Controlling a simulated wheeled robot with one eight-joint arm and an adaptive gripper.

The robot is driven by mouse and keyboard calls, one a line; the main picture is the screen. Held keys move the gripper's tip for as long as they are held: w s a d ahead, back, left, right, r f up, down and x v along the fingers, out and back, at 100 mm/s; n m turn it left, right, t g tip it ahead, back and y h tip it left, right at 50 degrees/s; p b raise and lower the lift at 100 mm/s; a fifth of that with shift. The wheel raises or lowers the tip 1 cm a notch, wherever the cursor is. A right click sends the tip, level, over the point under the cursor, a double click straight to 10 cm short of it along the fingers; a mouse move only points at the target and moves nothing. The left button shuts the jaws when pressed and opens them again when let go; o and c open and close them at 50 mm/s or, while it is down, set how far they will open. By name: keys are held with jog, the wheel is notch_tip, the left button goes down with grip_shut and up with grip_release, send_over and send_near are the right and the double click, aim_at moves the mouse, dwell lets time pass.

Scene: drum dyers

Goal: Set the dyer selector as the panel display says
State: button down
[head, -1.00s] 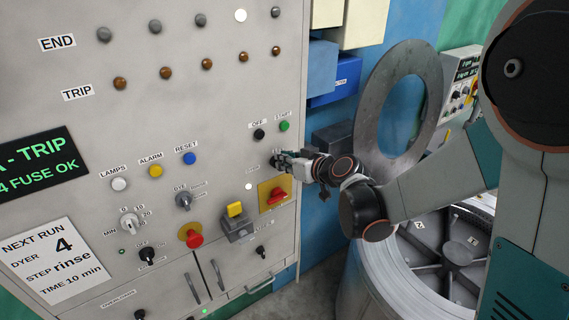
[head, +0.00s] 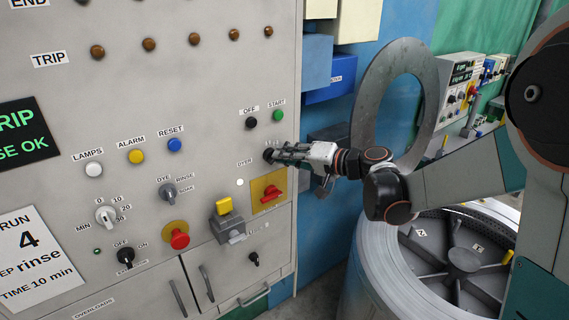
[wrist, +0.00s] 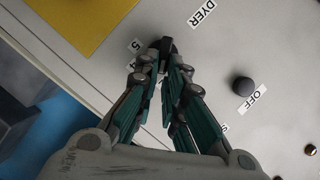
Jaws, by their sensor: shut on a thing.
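The display (head: 25,133) is cut off at the left and reads "RIP" and "SE OK". A card (head: 35,255) reads 4, rinse, 10 min.
A black OFF button (head: 251,123) and green START button (head: 278,116) sit just above my gripper. A red switch on a yellow plate (head: 268,191) lies just below. A yellow-topped grey block (head: 225,217) juts out. A drum (head: 372,275) stands at the lower right.

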jog(key=shift+f+m+t+y+b, duration=0.45)
jog(key=shift+f+m+y+b, duration=0.1)
jog(key=shift+m+b, duration=1.25)
jog(key=shift+f+m+t+y+b, duration=0.4)
jog(key=shift+f+m+y+b, duration=0.15)
jog(key=shift+m+b, duration=1.25)
jog(key=shift+f+m+t+y+b, duration=0.45)
jog(key=shift+m+y+b, duration=0.15)
jog(key=shift+m+b, duration=1.2)
jog(key=shift+m, duration=0.3)
jog(key=c, duration=1.7)
grip_release()
jog(key=v, duration=1.2)
